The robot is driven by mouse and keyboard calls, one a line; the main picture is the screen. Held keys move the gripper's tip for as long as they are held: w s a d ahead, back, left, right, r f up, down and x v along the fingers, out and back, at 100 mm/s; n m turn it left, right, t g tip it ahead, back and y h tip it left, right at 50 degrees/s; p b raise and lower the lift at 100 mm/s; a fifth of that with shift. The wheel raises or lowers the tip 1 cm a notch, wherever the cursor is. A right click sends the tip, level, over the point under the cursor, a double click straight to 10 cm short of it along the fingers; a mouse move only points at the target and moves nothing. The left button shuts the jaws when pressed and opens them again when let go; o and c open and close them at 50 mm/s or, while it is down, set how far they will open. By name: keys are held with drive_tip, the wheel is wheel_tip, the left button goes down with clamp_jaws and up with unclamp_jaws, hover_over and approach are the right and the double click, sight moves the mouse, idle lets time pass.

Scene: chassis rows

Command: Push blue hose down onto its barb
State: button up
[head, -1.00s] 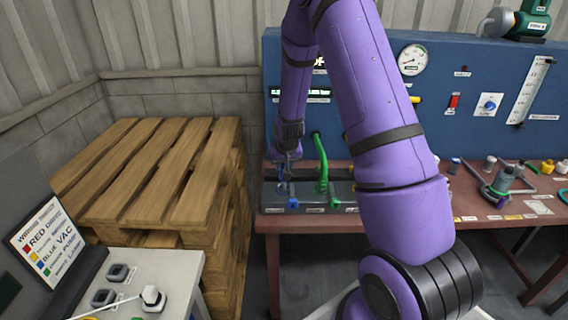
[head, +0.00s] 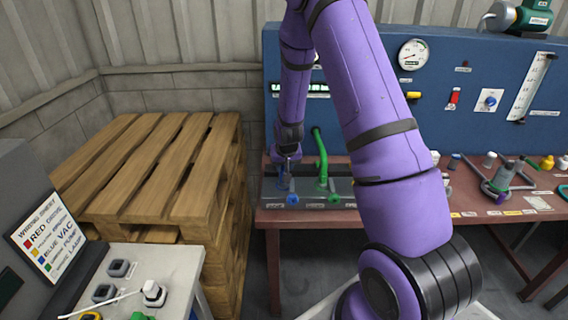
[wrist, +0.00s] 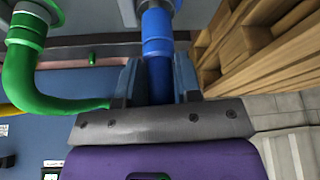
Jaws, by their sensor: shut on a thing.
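The blue hose (wrist: 158,45) runs between my gripper's fingers in the wrist view. My gripper (wrist: 157,85) is shut on it, one finger on each side. The hose's far end meets a grey fitting at the top edge of the wrist view; I cannot tell how far it sits on the barb. In the head view my gripper (head: 287,160) points down over the left end of the grey manifold (head: 309,192), above a blue knob (head: 293,199). The hose is small and partly hidden there.
A green hose (head: 321,155) rises from the manifold just right of my gripper, and it also shows in the wrist view (wrist: 22,75). A blue panel (head: 440,130) stands behind the bench. A wooden pallet stack (head: 160,165) is on the left.

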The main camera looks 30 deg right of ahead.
drive_tip(key=shift+f, duration=0.55)
drive_tip(key=shift+f, duration=0.35)
drive_tip(key=shift+f, duration=0.2)
drive_tip(key=o, duration=1)
drive_tip(key=shift+o, duration=0.2)
drive_tip(key=v, duration=1)
drive_tip(key=shift+s+r, duration=0.15)
drive_tip(key=shift+r, duration=0.2)
